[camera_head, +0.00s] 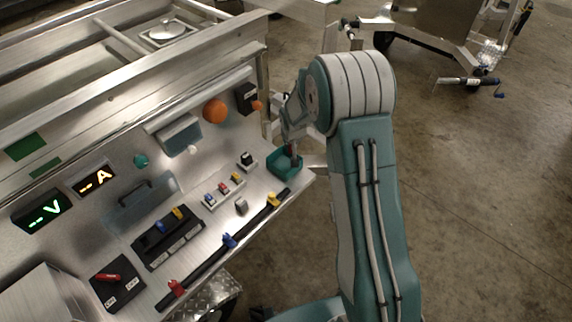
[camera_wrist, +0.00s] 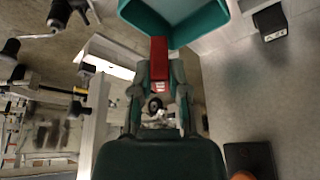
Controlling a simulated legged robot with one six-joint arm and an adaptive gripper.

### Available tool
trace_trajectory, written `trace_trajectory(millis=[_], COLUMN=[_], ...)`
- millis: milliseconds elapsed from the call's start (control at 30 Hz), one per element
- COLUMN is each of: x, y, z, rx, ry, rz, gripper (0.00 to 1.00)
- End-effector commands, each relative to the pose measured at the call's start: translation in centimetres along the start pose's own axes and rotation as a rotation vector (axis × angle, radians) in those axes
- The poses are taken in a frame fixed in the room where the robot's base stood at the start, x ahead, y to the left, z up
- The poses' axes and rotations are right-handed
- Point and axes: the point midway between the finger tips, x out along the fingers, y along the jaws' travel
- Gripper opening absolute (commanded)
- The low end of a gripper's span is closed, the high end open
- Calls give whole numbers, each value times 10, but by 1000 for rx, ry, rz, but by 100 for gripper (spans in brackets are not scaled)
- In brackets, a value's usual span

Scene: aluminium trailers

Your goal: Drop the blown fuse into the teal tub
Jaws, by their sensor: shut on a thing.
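The blown fuse, a red block (camera_wrist: 159,62), is held between the fingers of my gripper (camera_wrist: 160,82) in the wrist view. My gripper (camera_head: 290,146) is shut on it and points down at the teal tub (camera_head: 284,170) at the panel's right corner in the head view. The teal tub (camera_wrist: 205,32) also shows at the top of the wrist view, and the fuse's far end overlaps its near rim there. I cannot tell whether the fuse touches the tub. My arm hides part of the area right of the tub.
Left of the tub, small coloured fuses (camera_head: 223,188) sit in a row of holders. A black rail (camera_head: 205,262) with coloured clips runs along the front edge. The floor to the right is mostly open.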

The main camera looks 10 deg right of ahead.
Motion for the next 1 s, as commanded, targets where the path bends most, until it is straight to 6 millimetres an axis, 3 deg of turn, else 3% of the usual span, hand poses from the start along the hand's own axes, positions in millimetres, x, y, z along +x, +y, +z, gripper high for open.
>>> trace_trajectory(millis=[67,100,200,633,1000], x=[0,0,0,-5,-69], y=[0,0,0,0,1], z=[0,0,0,0,-2], rx=[0,0,0,0,1], ry=[0,0,0,0,3], rz=[0,0,0,0,-1], gripper=[0,26,61,61,61])
